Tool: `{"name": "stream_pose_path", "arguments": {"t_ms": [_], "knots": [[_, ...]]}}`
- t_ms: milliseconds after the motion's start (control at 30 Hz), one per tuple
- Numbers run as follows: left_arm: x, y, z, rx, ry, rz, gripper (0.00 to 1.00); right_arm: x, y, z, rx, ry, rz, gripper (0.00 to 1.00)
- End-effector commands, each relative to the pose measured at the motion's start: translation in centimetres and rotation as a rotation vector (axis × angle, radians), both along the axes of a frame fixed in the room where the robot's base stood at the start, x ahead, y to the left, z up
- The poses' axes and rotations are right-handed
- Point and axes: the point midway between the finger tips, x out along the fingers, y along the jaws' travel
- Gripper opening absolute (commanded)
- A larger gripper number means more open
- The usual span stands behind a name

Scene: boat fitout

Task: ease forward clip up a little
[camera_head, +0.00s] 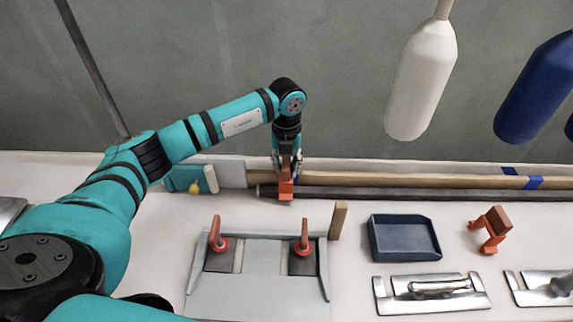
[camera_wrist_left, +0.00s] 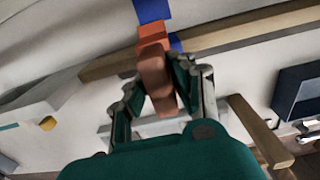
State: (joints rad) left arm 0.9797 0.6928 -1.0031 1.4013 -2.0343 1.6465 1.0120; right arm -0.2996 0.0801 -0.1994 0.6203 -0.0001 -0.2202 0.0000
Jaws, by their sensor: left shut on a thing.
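My left gripper (camera_head: 288,166) is shut on an orange-brown clip (camera_head: 286,188) at the back of the bench. The clip's orange end points down, at the wooden batten (camera_head: 400,178) and the dark rod (camera_head: 420,193). I cannot tell whether it touches them. In the left wrist view the clip (camera_wrist_left: 155,70) sits between the two fingers, its orange end over the batten beside blue tape (camera_wrist_left: 175,44). A second orange-brown clip (camera_head: 489,231) stands on the bench at the right. My right gripper is not in view.
A grey fixture with two red-handled clamps (camera_head: 255,285) stands in front, with a wooden block (camera_head: 338,220) at its corner. A dark blue tray (camera_head: 403,238) and metal trowels (camera_head: 430,292) lie to the right. White (camera_head: 422,80) and blue (camera_head: 535,90) fenders hang above.

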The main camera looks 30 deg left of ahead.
Motion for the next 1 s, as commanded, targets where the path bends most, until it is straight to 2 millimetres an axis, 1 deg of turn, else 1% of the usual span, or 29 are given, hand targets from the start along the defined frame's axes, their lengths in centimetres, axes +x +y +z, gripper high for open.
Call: {"name": "stream_pose_path", "arguments": {"t_ms": [33,500,533,733,933,1000], "knots": [[0.21,0.02,0.59,-0.002,-0.008,0.001,0.00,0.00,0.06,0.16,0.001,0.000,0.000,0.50],[0.33,0.03,1.30,-0.002,-0.011,0.001,0.00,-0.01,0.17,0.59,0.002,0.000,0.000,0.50],[0.31,0.04,1.27,-0.002,-0.011,0.001,0.24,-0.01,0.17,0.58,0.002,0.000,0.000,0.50],[0.22,0.02,1.07,-0.002,-0.008,0.001,0.50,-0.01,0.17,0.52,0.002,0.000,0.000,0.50],[0.16,0.02,0.96,-0.001,-0.006,0.001,0.50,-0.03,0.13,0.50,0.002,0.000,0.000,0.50],[0.16,0.02,1.02,-0.001,-0.006,0.001,0.50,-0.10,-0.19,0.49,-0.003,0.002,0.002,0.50]]}}
